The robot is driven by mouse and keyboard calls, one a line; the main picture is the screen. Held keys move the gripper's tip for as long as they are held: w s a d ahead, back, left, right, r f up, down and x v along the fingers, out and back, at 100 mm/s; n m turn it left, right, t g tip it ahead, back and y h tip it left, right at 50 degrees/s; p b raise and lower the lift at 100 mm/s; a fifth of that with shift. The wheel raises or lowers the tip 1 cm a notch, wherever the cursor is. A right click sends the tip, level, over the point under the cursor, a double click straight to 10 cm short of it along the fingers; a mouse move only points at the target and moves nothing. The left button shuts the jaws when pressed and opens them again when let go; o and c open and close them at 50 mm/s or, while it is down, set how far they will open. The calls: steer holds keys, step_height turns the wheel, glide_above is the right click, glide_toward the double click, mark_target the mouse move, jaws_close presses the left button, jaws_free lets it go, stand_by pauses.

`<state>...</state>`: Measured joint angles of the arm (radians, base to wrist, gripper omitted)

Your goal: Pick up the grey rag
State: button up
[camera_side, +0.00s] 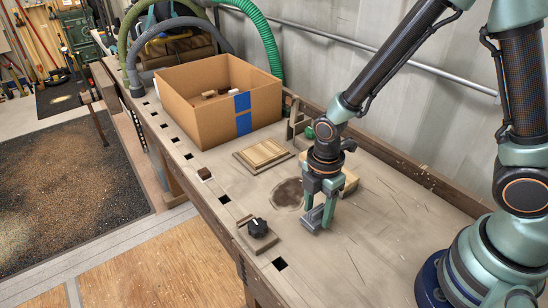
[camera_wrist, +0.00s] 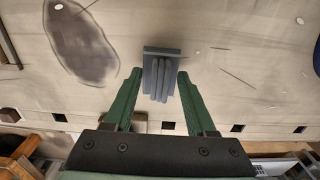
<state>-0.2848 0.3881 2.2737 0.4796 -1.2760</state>
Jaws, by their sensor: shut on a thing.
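The grey rag (camera_wrist: 161,76) is a folded, ridged grey piece between my fingertips in the wrist view. In the side view the grey rag (camera_side: 311,221) shows at the lower tips of my fingers, low at the bench top. My gripper (camera_side: 321,208) points down and is shut on the rag; the green fingers of my gripper (camera_wrist: 158,82) flank it in the wrist view. I cannot tell whether the rag touches the bench. Part of it is hidden by the fingers.
A cardboard box (camera_side: 188,107) with blue tape stands behind on the bench (camera_side: 370,225). A slatted wooden piece (camera_side: 263,155) lies in front of it. A light wooden block (camera_side: 350,180) is right behind my gripper. A black knob (camera_side: 257,228) sits near the front edge. Bare bench lies to the right.

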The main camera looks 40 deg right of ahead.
mark_target(318, 208)
step_height(318, 208, up, 18)
stand_by(0.3)
